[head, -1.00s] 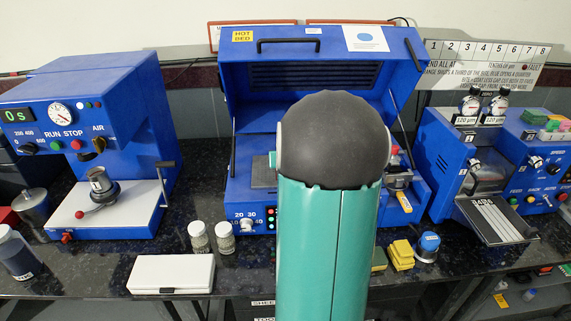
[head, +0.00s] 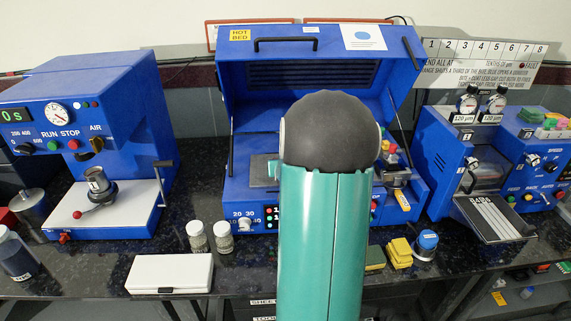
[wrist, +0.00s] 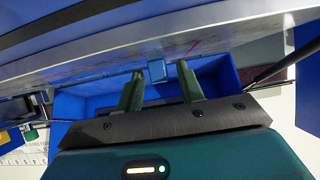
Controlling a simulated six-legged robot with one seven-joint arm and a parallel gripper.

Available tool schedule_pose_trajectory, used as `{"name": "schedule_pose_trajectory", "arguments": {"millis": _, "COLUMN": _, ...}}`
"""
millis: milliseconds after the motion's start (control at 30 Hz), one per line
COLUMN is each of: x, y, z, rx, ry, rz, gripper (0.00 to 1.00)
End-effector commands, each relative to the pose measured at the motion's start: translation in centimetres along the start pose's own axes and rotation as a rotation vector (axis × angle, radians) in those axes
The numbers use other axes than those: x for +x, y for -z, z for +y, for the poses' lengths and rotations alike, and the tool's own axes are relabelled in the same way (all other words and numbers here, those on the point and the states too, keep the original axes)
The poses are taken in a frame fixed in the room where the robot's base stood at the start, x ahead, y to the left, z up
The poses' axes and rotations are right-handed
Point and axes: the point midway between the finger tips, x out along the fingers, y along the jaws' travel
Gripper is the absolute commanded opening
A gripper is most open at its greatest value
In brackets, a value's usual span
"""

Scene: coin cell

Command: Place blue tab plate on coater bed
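In the wrist view a small blue tab (wrist: 156,70) stands out from the edge of a wide grey plate (wrist: 220,42) that crosses the picture. My gripper (wrist: 159,70) is open, one green finger on each side of the tab, with gaps between; whether the tips reach past it I cannot tell. In the head view my arm hides my gripper and the tab. The blue machine marked HOT BED (head: 318,75) has its lid raised. A little of its grey bed (head: 262,172) shows left of my arm.
A blue press (head: 95,130) stands at left and another blue machine (head: 450,150) at right. Two jars (head: 222,237), a white case (head: 170,273), yellow blocks (head: 399,253) and a blue-capped pot (head: 427,242) lie along the bench front.

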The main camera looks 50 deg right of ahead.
Motion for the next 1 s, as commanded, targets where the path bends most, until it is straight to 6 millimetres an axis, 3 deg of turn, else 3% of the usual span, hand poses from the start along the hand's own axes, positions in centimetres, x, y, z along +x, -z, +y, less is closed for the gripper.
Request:
{"name": "schedule_pose_trajectory", "arguments": {"millis": 267, "x": -0.9, "y": 0.4, "z": 0.0, "rx": 0.0, "ry": 0.0, "rz": 0.002, "gripper": 0.38}}
{"name": "schedule_pose_trajectory", "arguments": {"millis": 800, "x": -9.9, "y": 0.4, "z": 0.0, "rx": -0.001, "ry": -0.001, "rz": 0.004, "gripper": 0.38}}
{"name": "schedule_pose_trajectory", "arguments": {"millis": 1000, "x": -11.8, "y": 0.3, "z": 0.0, "rx": -0.001, "ry": 0.0, "rz": 0.001, "gripper": 0.38}}
